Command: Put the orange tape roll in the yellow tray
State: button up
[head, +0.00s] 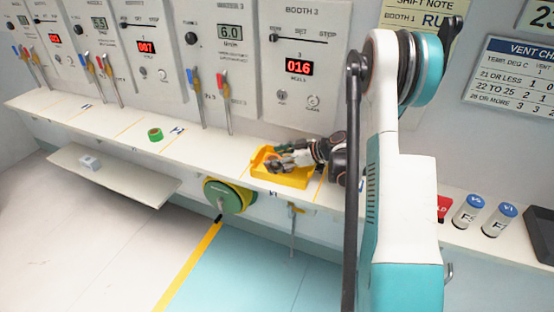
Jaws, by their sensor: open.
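The yellow tray (297,181) sits on the long white ledge below Booth 3. My gripper (272,164) reaches in from the right, with its fingers low over or inside the tray; I cannot tell whether they touch it. The gripper is open. I cannot make out a separate orange tape roll; orange tones show inside the tray around the fingers, but the gripper covers part of the interior.
A green roll (155,134) lies on the ledge to the left. A small pale box (89,163) is on the lower shelf. A green disc (230,196) hangs below the ledge. Two blue-capped canisters (468,212) (499,220) stand at right. Levers line the wall.

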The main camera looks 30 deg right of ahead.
jog(key=shift+r, duration=0.15)
jog(key=p+v, duration=0.3)
jog(key=v, duration=0.9)
jog(key=s+a+r+m+g+h, duration=0.2)
jog(key=a+r, duration=0.4)
jog(key=a, duration=0.6)
jog(key=s+a+r+m+g+h, duration=0.1)
jog(key=s+a+r+g+h, duration=0.15)
jog(key=a+r, duration=0.6)
jog(key=s+a+r+m+t+h, duration=0.1)
jog(key=s+a+m, duration=0.1)
jog(key=s, duration=0.7)
jog(key=s+a+r+m+t+h, duration=0.1)
jog(key=s+a+m+h, duration=0.1)
jog(key=s, duration=0.7)
jog(key=shift+a+r+m, duration=0.3)
jog(key=shift+a, duration=0.45)
